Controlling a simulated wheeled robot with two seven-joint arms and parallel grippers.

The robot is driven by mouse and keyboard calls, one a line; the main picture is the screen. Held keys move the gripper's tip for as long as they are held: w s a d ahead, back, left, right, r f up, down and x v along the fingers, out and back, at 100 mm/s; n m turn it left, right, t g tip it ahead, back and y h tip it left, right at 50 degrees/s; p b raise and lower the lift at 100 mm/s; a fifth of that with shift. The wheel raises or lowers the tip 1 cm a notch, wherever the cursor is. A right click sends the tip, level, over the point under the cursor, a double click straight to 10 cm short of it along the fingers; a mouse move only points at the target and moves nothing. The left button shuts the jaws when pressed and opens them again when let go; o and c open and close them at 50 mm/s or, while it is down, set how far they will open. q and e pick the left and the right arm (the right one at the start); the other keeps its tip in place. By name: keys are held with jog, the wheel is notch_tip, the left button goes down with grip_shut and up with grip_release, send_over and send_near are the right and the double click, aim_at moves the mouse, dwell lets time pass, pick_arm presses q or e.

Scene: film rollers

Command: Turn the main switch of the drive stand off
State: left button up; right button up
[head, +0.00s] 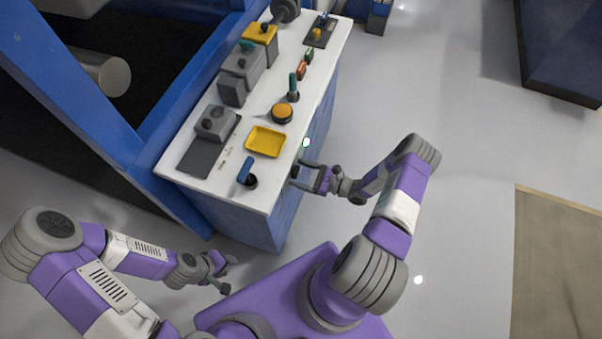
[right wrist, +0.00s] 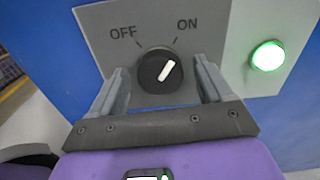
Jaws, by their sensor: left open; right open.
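The main switch (right wrist: 160,71) is a round black knob with a white pointer on a grey plate (right wrist: 100,22) in the right wrist view. The plate reads OFF at upper left and ON at upper right. The pointer tilts up and right, toward ON. My right gripper (right wrist: 163,85) is open, one finger on each side of the knob; I cannot tell whether they touch it. In the head view, my right gripper (head: 303,174) is at the side of the drive stand (head: 262,193), and the knob is hidden. My left gripper (head: 226,274) is open and empty, low at the left, away from the stand.
A green lamp (right wrist: 267,56) glows right of the plate. The stand's white top carries a blue lever (head: 246,171), a yellow tray (head: 265,141), an orange button (head: 282,113) and several other controls. Blue machine frame (head: 140,140) stands left.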

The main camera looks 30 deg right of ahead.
jog(key=shift+w, duration=0.1)
jog(key=c, duration=1.1)
jog(key=shift+o, duration=0.2)
jog(key=shift+n, duration=0.4)
jog(key=shift+n+p, duration=1.55)
jog(key=shift+n, duration=4.95)
jog(key=shift+a, duration=0.1)
